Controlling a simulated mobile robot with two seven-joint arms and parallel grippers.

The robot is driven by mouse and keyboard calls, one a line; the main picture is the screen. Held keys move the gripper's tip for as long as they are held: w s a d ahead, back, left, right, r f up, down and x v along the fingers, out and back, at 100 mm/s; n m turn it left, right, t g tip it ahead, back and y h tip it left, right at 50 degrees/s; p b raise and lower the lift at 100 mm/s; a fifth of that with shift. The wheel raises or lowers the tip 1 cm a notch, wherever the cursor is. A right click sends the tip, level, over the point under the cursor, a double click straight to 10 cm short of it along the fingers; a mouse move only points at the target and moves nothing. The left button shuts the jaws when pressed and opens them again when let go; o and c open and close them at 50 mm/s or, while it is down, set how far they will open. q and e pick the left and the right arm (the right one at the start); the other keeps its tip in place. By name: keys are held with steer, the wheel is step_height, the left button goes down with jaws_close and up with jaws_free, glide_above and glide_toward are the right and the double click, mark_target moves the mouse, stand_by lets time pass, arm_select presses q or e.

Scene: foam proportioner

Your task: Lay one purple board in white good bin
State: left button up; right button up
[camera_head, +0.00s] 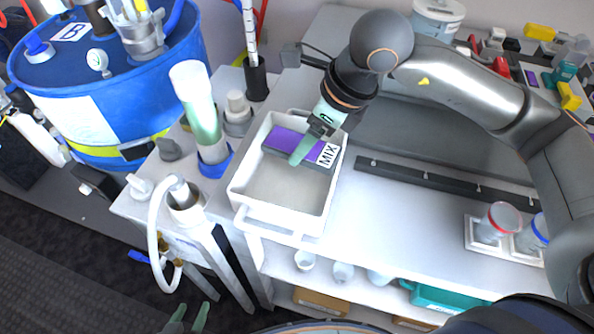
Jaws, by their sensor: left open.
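The white bin (240,191) stands at the left end of the white bench. A purple board (284,138) with a dark grey part lies inside it, toward the back. A white "MIX" label (327,155) shows at its right end. My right gripper (300,153) comes in from the right and reaches into the bin. Its green fingers are over the board and hide part of it. I cannot tell whether they grip it. My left gripper (188,318) is open at the bottom edge, with two green fingertips apart and nothing seen between them.
A blue drum (120,75) stands at the back left. A tube of green liquid (203,125) and a white hose (156,225) are left of the bin. Two cups (500,222) sit in a holder at the right. The bench middle (390,215) is clear.

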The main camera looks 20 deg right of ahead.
steer(key=o, duration=1.4)
steer(key=shift+r, duration=0.15)
steer(key=v, duration=1.2)
steer(key=shift+d+r, duration=0.15)
steer(key=shift+s, duration=0.1)
